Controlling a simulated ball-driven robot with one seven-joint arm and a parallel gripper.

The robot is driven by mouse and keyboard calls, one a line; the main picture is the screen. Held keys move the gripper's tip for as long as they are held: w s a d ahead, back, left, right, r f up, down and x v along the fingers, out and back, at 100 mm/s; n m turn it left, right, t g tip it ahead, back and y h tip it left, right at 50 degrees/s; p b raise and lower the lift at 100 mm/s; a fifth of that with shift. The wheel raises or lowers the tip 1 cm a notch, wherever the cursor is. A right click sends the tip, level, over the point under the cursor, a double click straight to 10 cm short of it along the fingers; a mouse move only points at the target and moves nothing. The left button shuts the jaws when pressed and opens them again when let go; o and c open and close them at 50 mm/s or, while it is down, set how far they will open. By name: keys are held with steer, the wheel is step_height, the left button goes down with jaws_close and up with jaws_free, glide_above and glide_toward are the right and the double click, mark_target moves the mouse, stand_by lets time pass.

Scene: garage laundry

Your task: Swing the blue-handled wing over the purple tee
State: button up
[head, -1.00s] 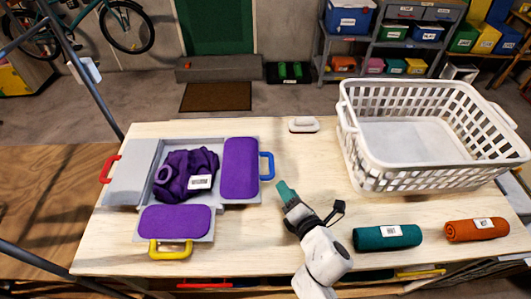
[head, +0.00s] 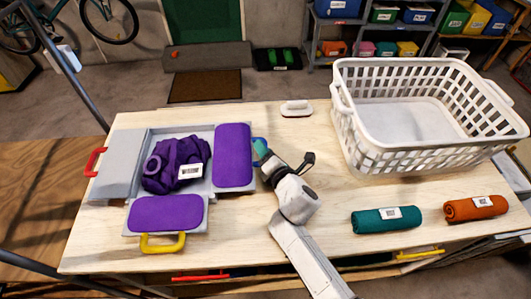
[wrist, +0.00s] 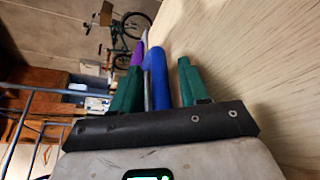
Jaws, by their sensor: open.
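The purple tee (head: 160,178) lies bunched in the middle of a grey folding board. The blue-handled wing (head: 233,155), with a purple pad, lies flat open to the tee's right. Its blue handle (head: 258,141) is partly hidden by my gripper (head: 260,151) in the head view. In the wrist view the blue handle (wrist: 157,75) shows between the two green fingers of my gripper (wrist: 158,78). The fingers are open, with a visible gap on the right finger's side. The yellow-handled wing (head: 165,213) lies flat in front, and the red-handled wing (head: 118,165) lies flat at left.
A white laundry basket (head: 425,158) stands at the table's back right. A teal roll (head: 370,222) and an orange roll (head: 465,209) lie at the front right. A small white-handled block (head: 296,109) sits at the back. Bare tabletop (head: 305,140) lies between board and basket.

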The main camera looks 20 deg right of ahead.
jaws_close()
stand_by(0.5)
